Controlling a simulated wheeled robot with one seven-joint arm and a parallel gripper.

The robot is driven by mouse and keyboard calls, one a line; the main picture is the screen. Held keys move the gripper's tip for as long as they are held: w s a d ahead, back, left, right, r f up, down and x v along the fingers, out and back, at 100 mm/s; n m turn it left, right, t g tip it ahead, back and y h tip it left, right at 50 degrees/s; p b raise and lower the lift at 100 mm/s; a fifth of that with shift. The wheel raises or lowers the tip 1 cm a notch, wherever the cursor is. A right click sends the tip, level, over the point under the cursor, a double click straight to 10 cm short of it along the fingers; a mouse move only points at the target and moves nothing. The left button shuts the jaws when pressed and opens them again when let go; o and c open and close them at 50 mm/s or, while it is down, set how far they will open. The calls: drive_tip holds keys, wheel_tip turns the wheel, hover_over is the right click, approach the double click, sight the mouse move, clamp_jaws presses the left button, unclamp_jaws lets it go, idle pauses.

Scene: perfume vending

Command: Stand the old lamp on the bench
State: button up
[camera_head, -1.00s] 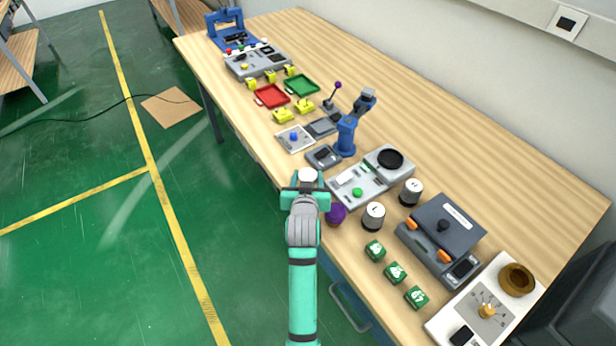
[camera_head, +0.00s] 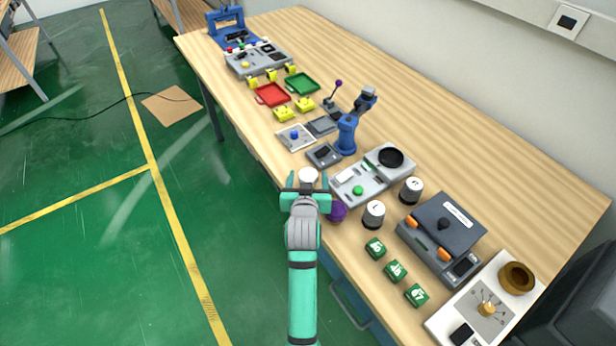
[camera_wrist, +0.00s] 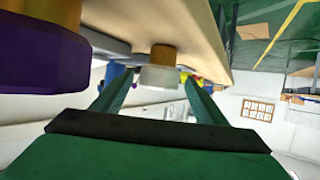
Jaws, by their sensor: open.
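I cannot tell by sight which piece is the old lamp. A small white-topped piece (camera_head: 308,175) stands near the bench's front edge. In the wrist view, which looks upside down, it is a pale cap (camera_wrist: 160,78) on a brass-coloured base that meets the bench top (camera_wrist: 200,30). My gripper (camera_head: 306,182) is open, with its fingers on either side of this piece and apparently clear of it. A purple piece (camera_head: 337,211) is just right of my gripper, and its purple body (camera_wrist: 40,55) with a brass-coloured base looms close in the wrist view.
Right of my gripper are a grey unit with a green button (camera_head: 357,190), two white-topped weights (camera_head: 374,214) and several green blocks (camera_head: 395,271). A dark lidded device (camera_head: 440,235) stands farther right. The bench's back strip (camera_head: 470,150) is clear.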

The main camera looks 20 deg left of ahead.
drive_tip(key=v, duration=1)
drive_tip(key=shift+s+r, duration=0.2)
drive_tip(key=shift+s, duration=0.15)
drive_tip(key=shift+d, duration=0.1)
